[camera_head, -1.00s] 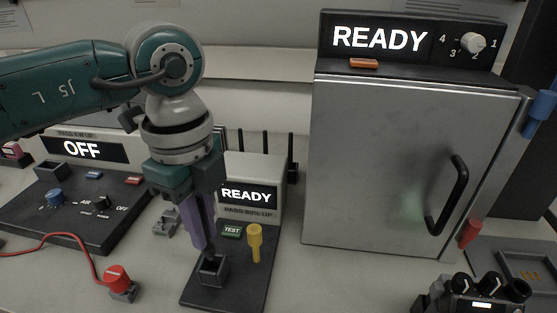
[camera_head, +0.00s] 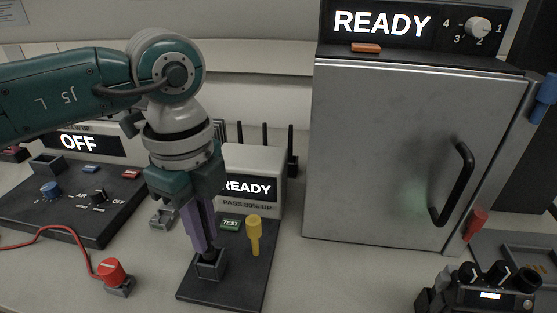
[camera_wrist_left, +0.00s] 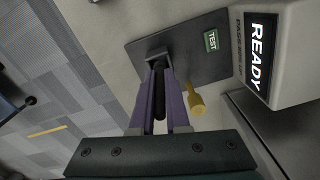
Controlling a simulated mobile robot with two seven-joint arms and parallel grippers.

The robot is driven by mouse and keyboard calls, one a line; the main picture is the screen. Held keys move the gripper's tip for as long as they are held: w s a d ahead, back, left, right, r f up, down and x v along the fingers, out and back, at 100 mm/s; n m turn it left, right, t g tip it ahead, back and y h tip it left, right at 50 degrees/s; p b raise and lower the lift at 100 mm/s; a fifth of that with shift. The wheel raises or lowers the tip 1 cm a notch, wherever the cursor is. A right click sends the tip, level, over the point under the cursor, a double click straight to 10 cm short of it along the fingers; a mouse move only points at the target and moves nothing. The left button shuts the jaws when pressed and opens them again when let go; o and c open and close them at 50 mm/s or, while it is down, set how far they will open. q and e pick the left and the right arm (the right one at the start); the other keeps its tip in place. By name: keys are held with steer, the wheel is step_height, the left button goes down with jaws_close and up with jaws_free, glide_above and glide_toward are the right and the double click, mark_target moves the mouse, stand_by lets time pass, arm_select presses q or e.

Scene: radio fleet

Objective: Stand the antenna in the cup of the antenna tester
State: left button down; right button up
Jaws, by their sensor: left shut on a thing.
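My left gripper (camera_head: 206,248) reaches down over the antenna tester (camera_head: 189,290), its purple fingers just above or at the square dark cup (camera_head: 211,265). It is shut on the antenna, a black rod (camera_wrist_left: 160,104) seen between the fingers in the left wrist view. The antenna points towards the cup (camera_wrist_left: 157,54). The fingers hide its lower end in the head view, so I cannot tell how deep it sits. The tester's screen (camera_head: 247,188) reads READY. Its green TEST button (camera_head: 231,224) and a yellow-topped peg (camera_head: 254,235) are right of the cup. My right gripper is not in view.
A steel cabinet (camera_head: 385,150) with a READY display stands right of the tester. A power unit reading OFF (camera_head: 78,142) is on the left. A red plug (camera_head: 111,272) on a cable lies front left. A handheld radio (camera_head: 485,290) is front right. Several black antennas (camera_head: 265,135) stand behind the tester.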

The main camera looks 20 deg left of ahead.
arm_select(q)
steer(key=shift+f+b, duration=0.65)
steer(key=shift+f, duration=0.25)
steer(key=c, duration=0.8)
jaws_free()
steer(key=shift+c, duration=0.2)
step_height(320, 180, up, 10)
steer(key=shift+p, duration=0.65)
